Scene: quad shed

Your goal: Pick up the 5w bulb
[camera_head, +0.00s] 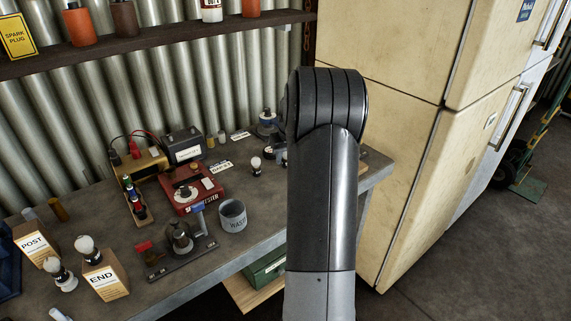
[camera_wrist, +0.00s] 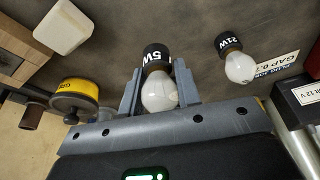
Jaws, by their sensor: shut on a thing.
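The 5W bulb (camera_wrist: 157,55) shows in the wrist view, with a black cap marked "5W" and a round white glass. My gripper (camera_wrist: 158,78) has one finger on each side of it and is shut on it. I cannot tell whether the bulb still touches the bench. Another bulb, marked 21W (camera_wrist: 238,65), lies apart to the right. In the head view my arm covers the gripper and the 5W bulb.
The bench (camera_head: 262,235) holds a red tester (camera_head: 193,196), a grey waste cup (camera_head: 233,217), and boxes marked POST (camera_head: 35,243) and END (camera_head: 105,280) with bulbs nearby. A yellow-banded item (camera_wrist: 82,90) and white block (camera_wrist: 63,28) are left of my gripper. A cream fridge (camera_head: 400,130) stands right.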

